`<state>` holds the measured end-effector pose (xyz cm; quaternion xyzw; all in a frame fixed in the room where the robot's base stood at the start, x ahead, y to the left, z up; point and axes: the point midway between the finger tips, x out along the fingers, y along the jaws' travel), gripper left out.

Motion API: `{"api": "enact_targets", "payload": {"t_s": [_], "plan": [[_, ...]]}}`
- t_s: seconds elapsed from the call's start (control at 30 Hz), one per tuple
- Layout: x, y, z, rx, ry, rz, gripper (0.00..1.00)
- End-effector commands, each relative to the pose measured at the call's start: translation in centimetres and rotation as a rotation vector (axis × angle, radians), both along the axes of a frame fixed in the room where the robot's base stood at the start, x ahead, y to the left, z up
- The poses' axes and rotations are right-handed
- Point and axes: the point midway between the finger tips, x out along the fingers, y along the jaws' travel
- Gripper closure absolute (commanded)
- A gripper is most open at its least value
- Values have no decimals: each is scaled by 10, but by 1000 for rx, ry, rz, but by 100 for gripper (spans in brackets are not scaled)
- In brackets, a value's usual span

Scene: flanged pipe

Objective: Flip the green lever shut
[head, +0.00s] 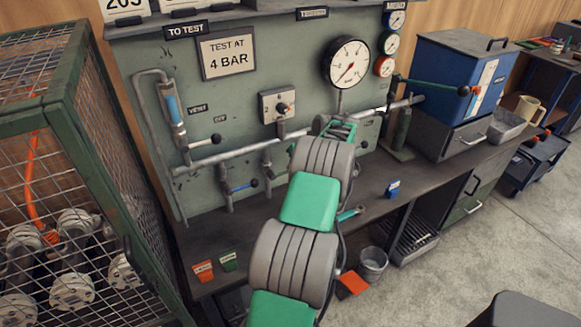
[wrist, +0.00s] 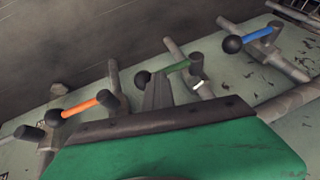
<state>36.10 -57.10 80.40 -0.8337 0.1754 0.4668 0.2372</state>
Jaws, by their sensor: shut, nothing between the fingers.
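In the wrist view the green lever (wrist: 180,67) has a black ball end (wrist: 142,79) and sits between an orange lever and a blue lever on the panel's pipework. My gripper (wrist: 160,80) is shut and empty. Its fingertips overlap the green lever close to its ball end; I cannot tell whether they touch it. In the head view my arm reaches to the panel and hides the fingertips and this green lever.
The orange lever (wrist: 80,108) and blue lever (wrist: 256,35) flank the green one closely; the blue lever also shows in the head view (head: 243,186). Pipes run along the panel (head: 235,95). A gauge (head: 347,63) hangs above. A wire cage (head: 75,130) stands left.

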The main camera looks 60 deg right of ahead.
Motion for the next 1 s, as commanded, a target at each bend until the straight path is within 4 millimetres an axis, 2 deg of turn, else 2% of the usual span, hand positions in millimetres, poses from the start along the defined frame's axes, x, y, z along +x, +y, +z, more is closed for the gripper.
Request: {"api": "enact_targets", "payload": {"t_s": [0.03,0.53,0.67,0.8,0.87,1.0], "plan": [[-8,-8,-5,-4,6,-29,100],[-10,-7,-5,0,5,-32,100],[-11,-4,15,-5,3,-26,100],[-8,7,51,-11,-3,-6,100],[-20,0,47,-11,-3,-7,100],[-44,-13,60,-9,-3,2,100]]}}
